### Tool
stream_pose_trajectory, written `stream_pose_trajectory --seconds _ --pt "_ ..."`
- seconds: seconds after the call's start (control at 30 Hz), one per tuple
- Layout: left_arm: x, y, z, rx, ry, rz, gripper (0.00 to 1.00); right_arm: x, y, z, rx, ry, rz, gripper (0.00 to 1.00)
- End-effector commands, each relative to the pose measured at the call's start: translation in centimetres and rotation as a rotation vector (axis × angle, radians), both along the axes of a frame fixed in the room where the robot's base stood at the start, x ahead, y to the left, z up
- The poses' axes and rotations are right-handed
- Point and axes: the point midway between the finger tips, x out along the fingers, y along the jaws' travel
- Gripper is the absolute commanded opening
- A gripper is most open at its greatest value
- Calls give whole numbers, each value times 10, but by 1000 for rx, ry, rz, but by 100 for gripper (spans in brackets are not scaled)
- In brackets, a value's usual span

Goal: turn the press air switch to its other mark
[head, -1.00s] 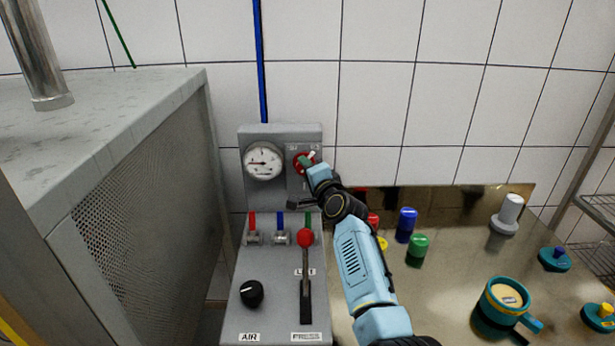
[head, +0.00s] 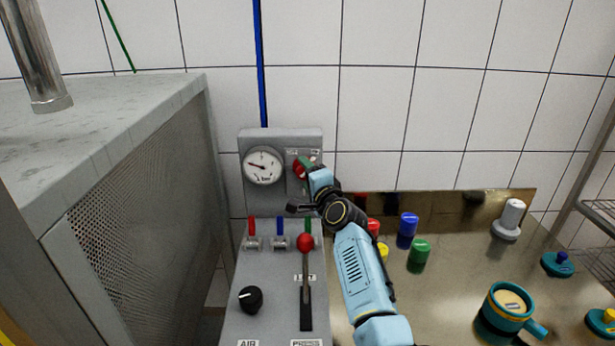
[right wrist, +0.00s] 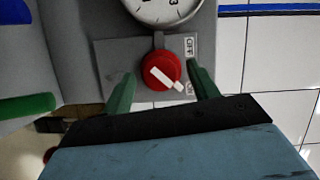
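The press air switch is a red round knob (right wrist: 160,73) with a white bar, on a grey panel. In the right wrist view the bar slants down to the right, toward a lower label partly hidden by a finger; an OFF label (right wrist: 190,45) sits above that. My right gripper (right wrist: 162,85) is open, its green fingers on either side of the knob, with no clear contact visible. In the head view the right gripper (head: 305,168) covers much of the switch. My left gripper is not in view.
A pressure gauge (head: 263,166) is beside the switch. Below are small coloured valves (head: 280,242), a red-topped lever (head: 305,243) and a black knob (head: 250,299). A grey cabinet (head: 150,180) stands left. A steel table (head: 450,270) with moulds and coloured pieces lies right.

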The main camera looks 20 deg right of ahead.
Motion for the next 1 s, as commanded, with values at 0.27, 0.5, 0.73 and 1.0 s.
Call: stream_pose_trajectory --seconds 0.27,0.5,0.73,1.0 --pt "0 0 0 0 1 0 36 -1 0 0 -2 0 0 59" --pt "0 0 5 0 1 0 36 -20 -2 0 0 1 0 59" --pt "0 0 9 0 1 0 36 -59 -7 0 -2 0 -2 59" --pt "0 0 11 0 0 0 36 -106 -12 1 -2 1 -1 59"
